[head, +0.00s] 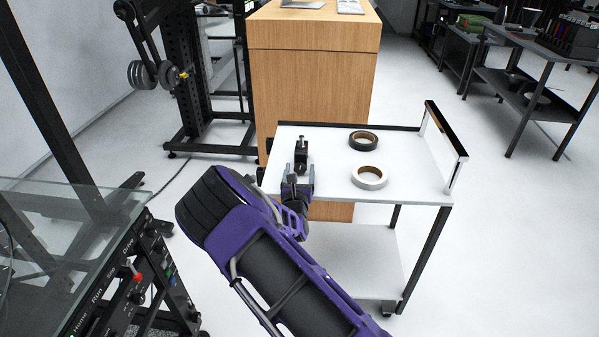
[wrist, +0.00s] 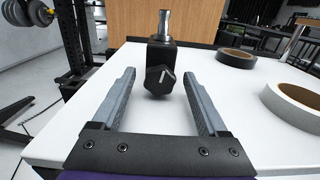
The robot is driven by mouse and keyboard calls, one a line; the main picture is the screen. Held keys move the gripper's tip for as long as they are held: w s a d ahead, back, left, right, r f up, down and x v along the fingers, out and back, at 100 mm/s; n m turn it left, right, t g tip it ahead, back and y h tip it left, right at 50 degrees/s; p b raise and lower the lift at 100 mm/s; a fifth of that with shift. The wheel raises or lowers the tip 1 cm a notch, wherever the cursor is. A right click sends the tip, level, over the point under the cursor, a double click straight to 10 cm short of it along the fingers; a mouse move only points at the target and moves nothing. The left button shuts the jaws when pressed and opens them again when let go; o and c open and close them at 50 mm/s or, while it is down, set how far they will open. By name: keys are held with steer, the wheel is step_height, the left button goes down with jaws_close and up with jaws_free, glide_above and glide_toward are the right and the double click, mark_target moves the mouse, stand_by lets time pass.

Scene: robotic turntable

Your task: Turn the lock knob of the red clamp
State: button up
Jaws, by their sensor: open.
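A small black clamp-like block (wrist: 162,52) with a silver pin (wrist: 164,24) on top stands on the white cart top. A black faceted knob (wrist: 160,80) with a white line on its face is on its near side. I see no red on this block. In the head view the block (head: 301,156) stands near the cart's left edge, just beyond my gripper (head: 299,171). In the wrist view my gripper (wrist: 159,76) is open and empty, its grey fingers left and right of the knob with gaps on both sides. I cannot tell whether the fingertips reach the knob's depth.
A black tape roll (head: 363,140) and a white tape roll (head: 370,177) lie on the cart top (head: 420,180) to the right. A raised rail (head: 445,130) edges its right side. A wooden cabinet (head: 312,80) stands behind. A control panel (head: 135,285) is at lower left.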

jaws_close()
steer(key=shift+r+n+p, duration=0.25)
steer(key=shift+n+p, duration=0.55)
steer(key=shift+p, duration=0.15)
steer(key=n, duration=0.1)
steer(key=n+p, duration=0.1)
steer(key=n, duration=0.1)
steer(key=shift+a+f, duration=0.1)
steer(key=shift+f, duration=0.15)
jaws_free()
